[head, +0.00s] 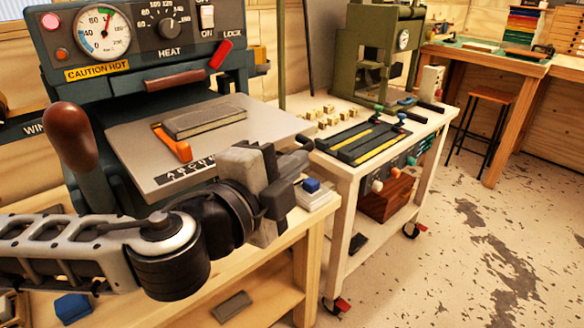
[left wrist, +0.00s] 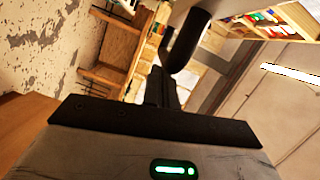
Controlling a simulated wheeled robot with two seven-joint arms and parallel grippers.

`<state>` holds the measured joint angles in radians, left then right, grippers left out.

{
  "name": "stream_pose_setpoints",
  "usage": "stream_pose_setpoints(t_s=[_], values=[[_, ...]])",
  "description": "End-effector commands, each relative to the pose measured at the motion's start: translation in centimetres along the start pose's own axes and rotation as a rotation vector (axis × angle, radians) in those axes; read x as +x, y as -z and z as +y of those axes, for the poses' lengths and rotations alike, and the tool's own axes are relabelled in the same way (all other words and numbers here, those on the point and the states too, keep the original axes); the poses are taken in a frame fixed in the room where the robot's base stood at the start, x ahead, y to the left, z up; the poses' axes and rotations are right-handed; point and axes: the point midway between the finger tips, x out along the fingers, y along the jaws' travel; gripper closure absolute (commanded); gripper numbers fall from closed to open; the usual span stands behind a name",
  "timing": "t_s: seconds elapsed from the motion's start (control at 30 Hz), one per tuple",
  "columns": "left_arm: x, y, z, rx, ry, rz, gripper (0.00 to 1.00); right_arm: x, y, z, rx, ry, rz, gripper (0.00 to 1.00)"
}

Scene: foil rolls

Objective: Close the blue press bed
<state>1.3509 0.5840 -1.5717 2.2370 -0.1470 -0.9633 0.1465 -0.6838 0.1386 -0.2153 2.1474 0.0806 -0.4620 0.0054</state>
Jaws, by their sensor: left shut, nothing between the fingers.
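The blue press (head: 165,45) stands at the left in the head view. Its grey bed (head: 235,120) is slid out towards me, with a grey book (head: 205,120) and an orange guide (head: 172,143) on it. My left gripper (head: 296,165) is in front of the bed's near right edge, shut and empty. It hides part of that edge. In the left wrist view the shut fingers (left wrist: 160,90) point towards a dark rounded bar (left wrist: 187,42), which looks like a handle. I cannot tell whether they touch. My right gripper is not in view.
A brown-knobbed lever (head: 72,137) rises left of the bed. A white cart (head: 350,180) with tools and type blocks stands to the right. Open floor (head: 470,240) lies beyond.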

Motion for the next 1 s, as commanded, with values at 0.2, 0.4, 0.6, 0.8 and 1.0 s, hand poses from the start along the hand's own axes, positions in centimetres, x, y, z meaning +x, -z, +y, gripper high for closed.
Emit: stream_pose_setpoints(t_s=[0.2,0.4,0.6,0.8,1.0], values=[[0.0,-0.1,0.0,0.0,0.0,0.0,1.0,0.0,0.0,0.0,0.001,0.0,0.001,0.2],[0.2,-0.8,-0.1,-0.002,-0.001,-0.005,1.0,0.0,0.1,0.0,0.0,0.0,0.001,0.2],[1.3,-5.3,-1.1,-0.003,-0.001,-0.013,1.0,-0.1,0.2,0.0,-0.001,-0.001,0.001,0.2],[2.2,-8.5,-1.8,-0.003,-0.002,-0.008,1.0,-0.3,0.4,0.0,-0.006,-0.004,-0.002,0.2],[2.3,-8.9,-1.9,0.0,-0.001,-0.003,1.0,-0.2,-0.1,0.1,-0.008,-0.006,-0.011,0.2]])
